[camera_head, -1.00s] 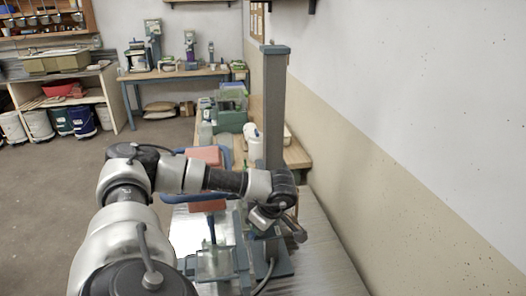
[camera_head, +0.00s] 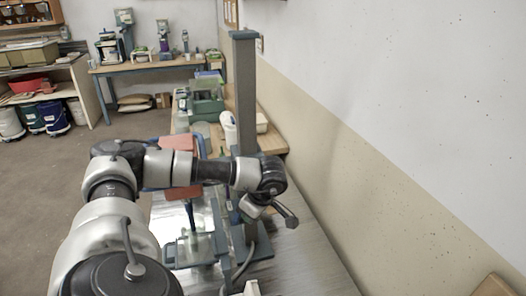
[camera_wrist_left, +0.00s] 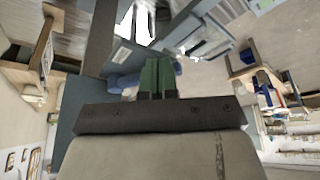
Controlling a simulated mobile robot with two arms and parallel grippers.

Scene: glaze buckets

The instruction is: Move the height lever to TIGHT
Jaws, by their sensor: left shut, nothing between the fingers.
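A tall grey post (camera_head: 245,95) with a blue cap stands on a blue base (camera_head: 250,252) on the metal-topped table. My left gripper (camera_head: 284,213) is just right of the post's lower part in the head view, below my wrist. In the left wrist view its green fingers (camera_wrist_left: 157,77) are together, with nothing held between them. A blue rounded part (camera_wrist_left: 125,82) shows beside the fingers; I cannot tell whether they touch it or whether it is the height lever. No TIGHT mark is readable. My right gripper is not in view.
A clear box-like part with a blue shaft (camera_head: 191,214) stands left of the post. Red blocks (camera_head: 178,142) lie behind my arm. A white bottle (camera_head: 229,128) and green equipment (camera_head: 206,98) stand farther back. The wall is close on the right.

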